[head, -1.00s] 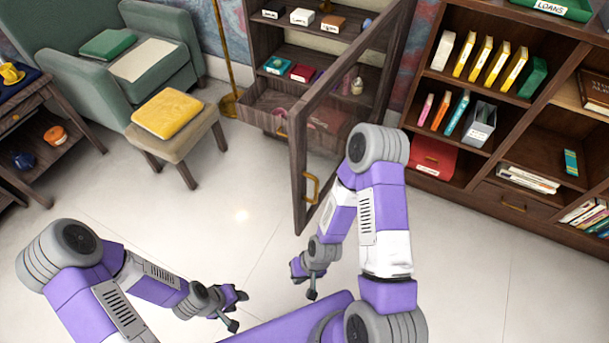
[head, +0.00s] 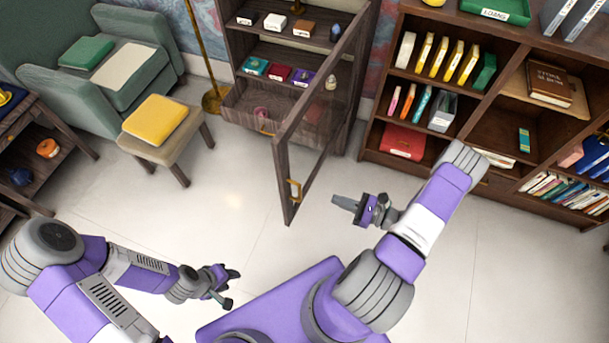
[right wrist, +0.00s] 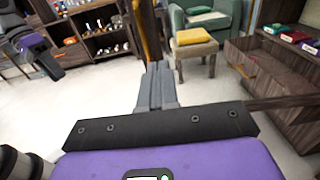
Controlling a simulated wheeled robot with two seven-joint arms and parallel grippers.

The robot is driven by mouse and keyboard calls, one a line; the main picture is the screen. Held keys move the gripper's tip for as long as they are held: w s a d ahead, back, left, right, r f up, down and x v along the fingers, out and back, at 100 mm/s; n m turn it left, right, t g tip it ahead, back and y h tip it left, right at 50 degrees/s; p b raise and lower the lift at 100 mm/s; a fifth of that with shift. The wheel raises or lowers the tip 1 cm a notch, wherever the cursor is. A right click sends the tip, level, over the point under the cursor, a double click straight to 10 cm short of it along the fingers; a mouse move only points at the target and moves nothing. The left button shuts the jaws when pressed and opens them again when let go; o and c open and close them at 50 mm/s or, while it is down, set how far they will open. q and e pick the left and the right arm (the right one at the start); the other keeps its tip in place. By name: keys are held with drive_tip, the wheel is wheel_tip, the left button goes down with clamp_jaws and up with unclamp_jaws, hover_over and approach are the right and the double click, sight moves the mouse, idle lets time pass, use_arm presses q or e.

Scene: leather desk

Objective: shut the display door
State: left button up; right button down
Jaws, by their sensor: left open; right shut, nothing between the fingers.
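The display door (head: 281,180) is a dark wood frame with a glass pane and a brass handle (head: 294,190). It stands wide open, swung out toward me from the right side of the display cabinet (head: 233,45). My right gripper (head: 340,202) is shut and empty, to the right of the door's free end, pointing left toward it with a visible gap. Its closed fingers (right wrist: 156,86) also show in the right wrist view. My left gripper (head: 231,288) is open and empty, low and left of the door.
A stool with a yellow cushion (head: 155,120) and a green armchair (head: 148,78) stand left of the cabinet. A tall bookcase (head: 375,110) stands to the right. A drawer (head: 240,110) with a pink item sits low in the cabinet. The floor between is clear.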

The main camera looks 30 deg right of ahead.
approach(294, 178)
drive_tip(key=shift+t+h, duration=0.3)
drive_tip(key=shift+t, duration=0.1)
drive_tip(key=x, duration=0.6)
drive_tip(key=shift+w+a+f+b, duration=0.2)
drive_tip(key=shift+w+a+b, duration=0.1)
drive_tip(key=shift+a, duration=0.1)
